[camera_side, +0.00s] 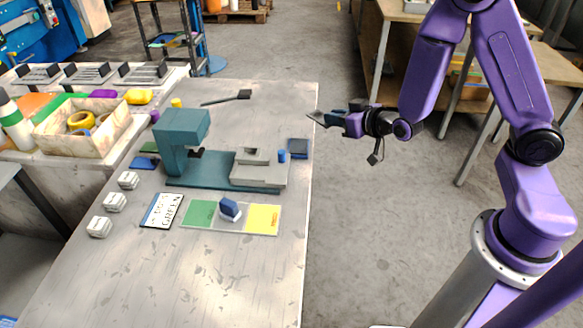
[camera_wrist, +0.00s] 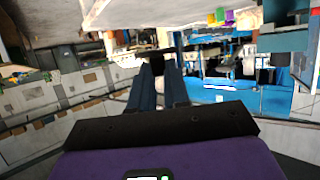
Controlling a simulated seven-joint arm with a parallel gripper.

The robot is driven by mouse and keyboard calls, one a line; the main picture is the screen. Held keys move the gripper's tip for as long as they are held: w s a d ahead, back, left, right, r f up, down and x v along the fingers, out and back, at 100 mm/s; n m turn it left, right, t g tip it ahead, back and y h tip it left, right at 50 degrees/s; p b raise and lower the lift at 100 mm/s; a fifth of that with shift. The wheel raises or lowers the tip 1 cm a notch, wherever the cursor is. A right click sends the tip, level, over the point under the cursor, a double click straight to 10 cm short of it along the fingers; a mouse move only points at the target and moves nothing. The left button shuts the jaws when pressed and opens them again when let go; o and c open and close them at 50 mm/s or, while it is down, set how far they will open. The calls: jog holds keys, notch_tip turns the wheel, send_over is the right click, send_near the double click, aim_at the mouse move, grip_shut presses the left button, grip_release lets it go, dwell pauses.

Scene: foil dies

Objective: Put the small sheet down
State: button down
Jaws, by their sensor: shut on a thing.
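My gripper (camera_side: 328,118) is level in the side view, just past the right edge of the workbench and above it, fingers pointing left. It is shut on a small dark thin piece (camera_side: 315,117), which looks like the small sheet; its outline is hard to make out. In the wrist view the fingers (camera_wrist: 157,78) reach forward with a dark piece (camera_wrist: 157,62) between their tips. A teal press (camera_side: 183,135) with a grey bed (camera_side: 258,170) stands on the bench. A dark square pad (camera_side: 298,148) lies at the bench's right edge.
A green, white and yellow board (camera_side: 262,219) carries a blue-handled block (camera_side: 230,208). A lettered card (camera_side: 162,210) lies beside it, with white blocks (camera_side: 115,201) to the left. A dark brush-like tool (camera_side: 228,98) lies behind the press. The front of the bench (camera_side: 190,280) is clear.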

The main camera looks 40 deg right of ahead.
jog(key=s+a+r+n+g+y, duration=0.4)
jog(key=s+a+n+y, duration=0.4)
jog(key=a, duration=0.4)
jog(key=shift+s+a+n+y, duration=0.3)
jog(key=shift+n+y, duration=0.1)
jog(key=shift+y, duration=0.3)
jog(key=shift+r, duration=0.1)
send_over(271, 173)
jog(key=s, duration=0.1)
jog(key=f, duration=0.8)
jog(key=shift+s+d+f, duration=0.15)
jog(key=shift+d+f, duration=0.05)
jog(key=shift+d, duration=0.1)
jog(key=shift+w+a+f, duration=0.1)
jog(key=shift+w+f, duration=0.2)
jog(key=shift+f, duration=0.1)
jog(key=shift+w+a+f, duration=0.1)
jog(key=shift+w+f, duration=0.1)
jog(key=shift+f, duration=0.65)
jog(key=shift+w+a+f, duration=0.1)
jog(key=shift+w+f, duration=0.05)
jog(key=shift+f, duration=0.7)
jog(key=shift+f, duration=0.15)
